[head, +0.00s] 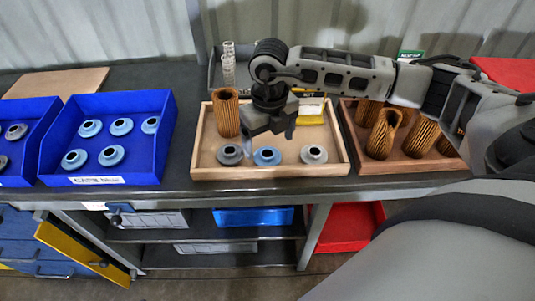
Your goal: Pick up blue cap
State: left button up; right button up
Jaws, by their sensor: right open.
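My right gripper (268,142) is open and points down over the light wooden tray (335,168), above its row of caps. A blue cap (267,156) lies in that tray, just below the gripper and between a dark grey cap (230,154) on the left and a pale grey cap (314,154) on the right. Nothing shows held in the jaws. More blue caps, such as the front right one (111,155), lie in the blue bin (140,172) to the left. My left gripper is out of view.
A brown pleated cartridge (226,113) stands at the tray's left. A yellow labelled box (311,113) is behind the gripper. A darker wooden tray (365,166) of pleated cartridges is at right, partly under my arm. Another blue bin (15,176) with grey caps is far left.

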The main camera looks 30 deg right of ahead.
aim_at(267, 153)
jog(key=shift+w+a+f, duration=0.1)
jog(key=shift+a+f, duration=0.1)
jog(key=shift+f, duration=1.65)
jog(key=c, duration=1.1)
jog(key=shift+o, duration=0.2)
jog(key=shift+r, duration=0.1)
